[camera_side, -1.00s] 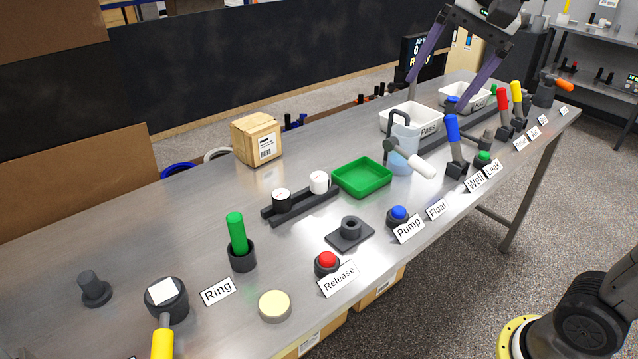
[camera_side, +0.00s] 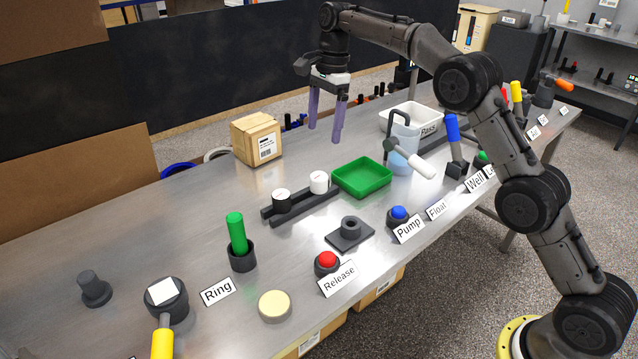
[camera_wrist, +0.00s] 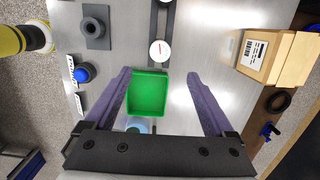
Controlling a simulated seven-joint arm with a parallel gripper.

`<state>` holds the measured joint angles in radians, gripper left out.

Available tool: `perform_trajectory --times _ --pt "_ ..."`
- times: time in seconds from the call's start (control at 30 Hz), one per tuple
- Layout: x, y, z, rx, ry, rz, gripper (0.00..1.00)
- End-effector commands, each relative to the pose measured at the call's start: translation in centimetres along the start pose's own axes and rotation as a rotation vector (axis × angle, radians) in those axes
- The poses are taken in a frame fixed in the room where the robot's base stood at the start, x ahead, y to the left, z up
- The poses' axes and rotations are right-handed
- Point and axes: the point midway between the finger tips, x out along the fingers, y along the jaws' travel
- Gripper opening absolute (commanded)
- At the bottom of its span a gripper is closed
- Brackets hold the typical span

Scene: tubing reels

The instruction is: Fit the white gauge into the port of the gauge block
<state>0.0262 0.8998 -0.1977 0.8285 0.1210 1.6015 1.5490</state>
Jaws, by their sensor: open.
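The white gauge (camera_side: 319,182) stands upright at the right end of a dark rack (camera_side: 275,219); in the wrist view, its round face (camera_wrist: 160,50) shows a red needle. The gauge block (camera_side: 362,236), a dark plate with a raised round port (camera_side: 350,226), lies on the table in front of the rack; it also shows at upper left in the wrist view (camera_wrist: 96,42). The port looks empty. My gripper (camera_side: 324,132) is open and empty, pointing down above the table behind the rack and the green tray. The white gauge lies ahead of the fingertips in the wrist view (camera_wrist: 159,74).
A black gauge with a white face (camera_side: 281,200) stands at the rack's left end. The green tray (camera_side: 362,190) sits right of the rack, a cardboard box (camera_side: 257,139) behind it. Red (camera_side: 327,262) and blue (camera_side: 398,215) buttons flank the block. A clear container (camera_side: 402,160) stands further right.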

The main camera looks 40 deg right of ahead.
Motion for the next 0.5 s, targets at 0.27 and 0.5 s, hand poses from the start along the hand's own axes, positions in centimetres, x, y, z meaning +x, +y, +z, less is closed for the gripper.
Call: perform_trajectory --times 0.27,0.5 --pt "3.7 0.1 -0.1 0.001 0.0 0.017 0.89" --pt "8.0 0.1 -0.1 0.0 0.0 0.016 0.89"
